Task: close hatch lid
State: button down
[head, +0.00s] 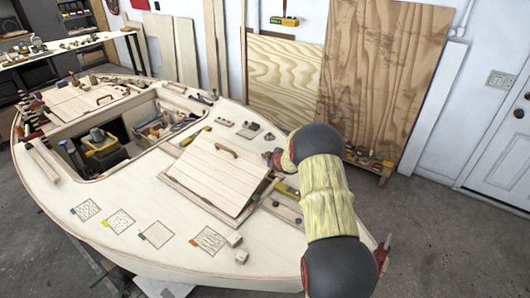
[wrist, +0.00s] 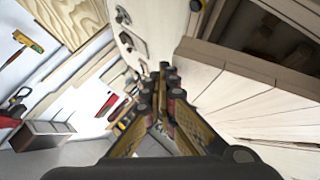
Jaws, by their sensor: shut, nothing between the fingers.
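The hatch lid (head: 205,172) is a pale planked panel with a wooden handle (head: 226,150), on the deck of the plywood hull. It looks tilted, with a dark gap under its right edge. In the wrist view the lid (wrist: 225,85) fills the right side, with a dark opening beside its edge. My gripper (head: 274,158) is just beyond the lid's right corner, partly hidden by my arm. In the wrist view my gripper (wrist: 166,72) has its fingertips together and empty, beside the lid's edge. I cannot tell whether they touch it.
A second lid with a handle (head: 85,101) is at the far left of the deck. An open cockpit holds a yellow and black tool case (head: 101,146). Small wood blocks (head: 235,240) lie near the front edge. Plywood sheets (head: 380,75) lean on the wall behind.

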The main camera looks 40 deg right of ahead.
jog(key=f, duration=0.2)
jog(key=d+f+b, duration=0.1)
jog(key=f, duration=0.1)
jog(key=d+f+b, duration=0.1)
jog(key=f, duration=0.2)
jog(key=shift+w+d, duration=0.1)
jog(key=shift+w, duration=0.25)
jog(key=shift+r, duration=0.15)
